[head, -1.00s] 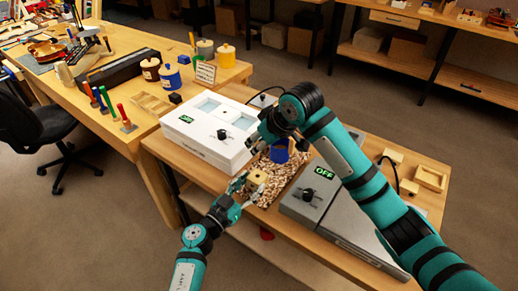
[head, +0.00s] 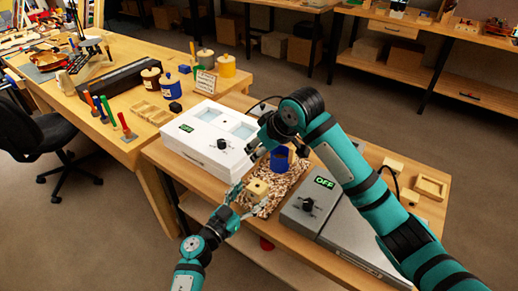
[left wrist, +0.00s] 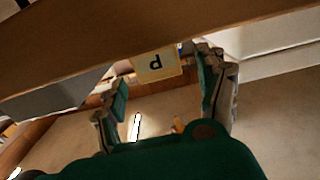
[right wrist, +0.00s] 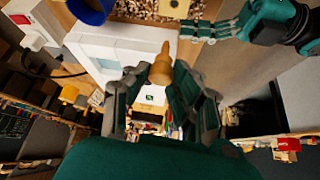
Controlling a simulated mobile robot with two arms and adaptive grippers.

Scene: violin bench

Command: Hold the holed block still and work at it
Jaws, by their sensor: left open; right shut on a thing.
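The holed block (head: 257,188) is a small pale wooden block with a dark hole in its top. My left gripper (head: 244,199) is open at the block's near left side. My right gripper (right wrist: 158,82) is shut on a tan, pointed wooden piece (right wrist: 161,70). In the head view it is above and behind the block, its held piece hidden.
A blue cup (head: 281,161) stands just behind the block, close to my right gripper. A white box reading OFF (head: 210,142) is at left, and a grey machine reading OFF (head: 312,207) at right. Small wooden trays (head: 430,187) lie at the far right.

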